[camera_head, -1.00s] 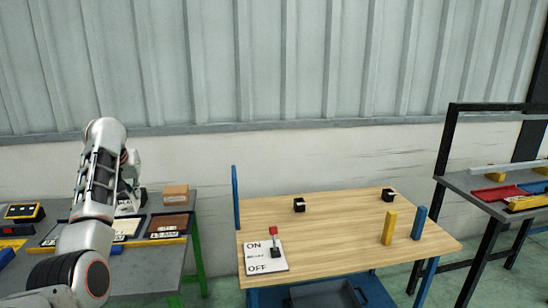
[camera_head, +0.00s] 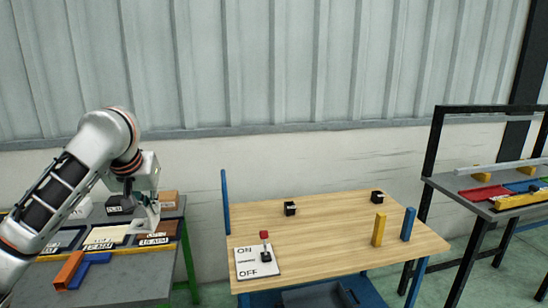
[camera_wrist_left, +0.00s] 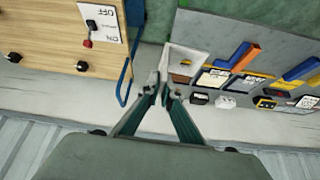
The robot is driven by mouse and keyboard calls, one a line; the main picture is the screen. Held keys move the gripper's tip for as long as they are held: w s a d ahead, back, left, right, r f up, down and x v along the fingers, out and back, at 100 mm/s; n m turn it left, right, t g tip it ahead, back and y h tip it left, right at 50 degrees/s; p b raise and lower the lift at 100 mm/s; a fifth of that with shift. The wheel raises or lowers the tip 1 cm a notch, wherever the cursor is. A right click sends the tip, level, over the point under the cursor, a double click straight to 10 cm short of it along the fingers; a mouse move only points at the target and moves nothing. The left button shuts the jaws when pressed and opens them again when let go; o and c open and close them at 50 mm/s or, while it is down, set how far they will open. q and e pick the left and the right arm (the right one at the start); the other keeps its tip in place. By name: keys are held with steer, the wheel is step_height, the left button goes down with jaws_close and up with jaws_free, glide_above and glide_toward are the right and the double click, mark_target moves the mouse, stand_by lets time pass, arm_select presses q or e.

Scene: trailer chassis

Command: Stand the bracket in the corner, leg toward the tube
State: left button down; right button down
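My left gripper (camera_head: 149,208) is above the grey bench on the left in the head view, and it also shows in the left wrist view (camera_wrist_left: 166,92). Its fingers are closed together on a pale, angular bracket (camera_wrist_left: 171,60); the bracket's full shape is hard to make out. In the head view the bracket (camera_head: 143,226) hangs below the fingertips. A long white tube (camera_head: 500,166) lies across yellow blocks on the right bench, far from the gripper. I cannot make out the corner clearly. My right gripper is out of view.
The wooden table (camera_head: 320,225) in the middle carries an ON/OFF lever plate (camera_head: 255,262), two black blocks, and yellow and blue posts (camera_head: 379,229). A blue upright (camera_head: 225,200) edges it. Orange and blue bars (camera_head: 70,268) and labelled trays lie on the left bench (camera_head: 130,280).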

arm_select(q)
steer(key=s+d+f, duration=0.2)
steer(key=s+f, duration=0.5)
steer(key=s, duration=0.2)
steer(key=s+d+f+m, duration=0.1)
steer(key=s+d+f, duration=0.2)
steer(key=s+f, duration=0.5)
steer(key=shift+s+f+m+h, duration=0.3)
steer(key=shift+s+h, duration=0.1)
steer(key=shift+s, duration=0.75)
steer(key=shift+d, duration=0.1)
